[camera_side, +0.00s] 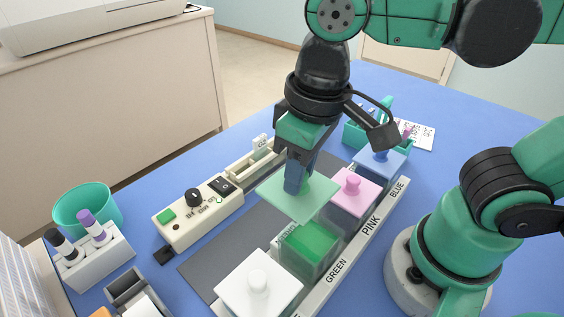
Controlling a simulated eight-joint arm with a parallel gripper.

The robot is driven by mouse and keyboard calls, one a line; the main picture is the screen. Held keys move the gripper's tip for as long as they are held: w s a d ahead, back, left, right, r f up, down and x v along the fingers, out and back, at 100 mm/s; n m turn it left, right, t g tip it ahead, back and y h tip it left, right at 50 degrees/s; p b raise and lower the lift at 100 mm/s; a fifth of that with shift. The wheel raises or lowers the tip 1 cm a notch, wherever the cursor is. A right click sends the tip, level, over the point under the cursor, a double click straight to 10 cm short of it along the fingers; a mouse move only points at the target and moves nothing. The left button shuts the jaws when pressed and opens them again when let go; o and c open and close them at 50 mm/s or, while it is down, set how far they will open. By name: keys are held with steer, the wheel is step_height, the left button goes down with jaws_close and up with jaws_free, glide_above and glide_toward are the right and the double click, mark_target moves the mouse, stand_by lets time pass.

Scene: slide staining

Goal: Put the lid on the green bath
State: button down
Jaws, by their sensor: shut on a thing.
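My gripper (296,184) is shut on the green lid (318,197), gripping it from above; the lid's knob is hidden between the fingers. The lid is a pale green square plate, held in the air above and slightly behind the green bath (309,246). The green bath is an open clear box with bright green liquid, standing behind the GREEN label. The lid looks apart from the bath's rim, though it covers part of its far edge in this view.
A white-lidded bath (259,288) stands in front, and a pink-lidded bath (353,190) and a blue-lidded bath (380,162) stand behind in the same row. A control box (196,209) lies left. A marker rack (92,256) and a teal cup (86,209) stand far left.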

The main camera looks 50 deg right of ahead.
mark_target(318, 197)
steer(key=s+f, duration=0.2)
steer(key=shift+s+d+f, duration=0.15)
steer(key=shift+s+f, duration=0.1)
steer(key=shift+f, duration=2.1)
steer(key=shift+f, duration=0.2)
steer(key=c, duration=0.6)
jaws_free()
steer(key=shift+s+r, duration=0.15)
steer(key=shift+r, duration=1.25)
steer(key=shift+s+r, duration=0.15)
steer(key=shift+r, duration=1.25)
